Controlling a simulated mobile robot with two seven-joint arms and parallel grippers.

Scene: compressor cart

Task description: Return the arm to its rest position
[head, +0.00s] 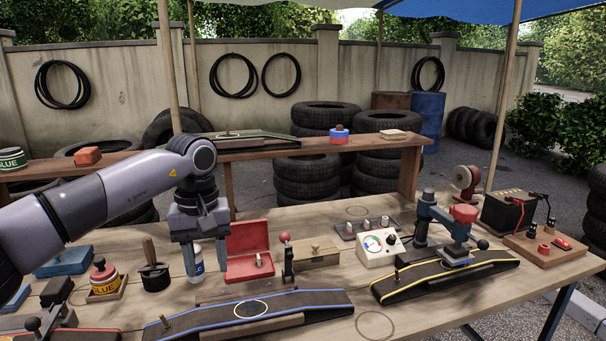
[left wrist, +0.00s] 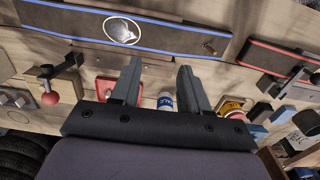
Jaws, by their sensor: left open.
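My left arm (head: 105,205) comes in from the left and reaches over the workbench, with its wrist bent downward. My right gripper is not in view.
A yellow-edged strip (head: 400,290), a white gauge box (head: 381,248) and a black battery (head: 507,212) stand to the right. A glue pot (head: 104,278) and a brush holder (head: 155,277) are close at left. A raised shelf (head: 300,147) runs behind.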

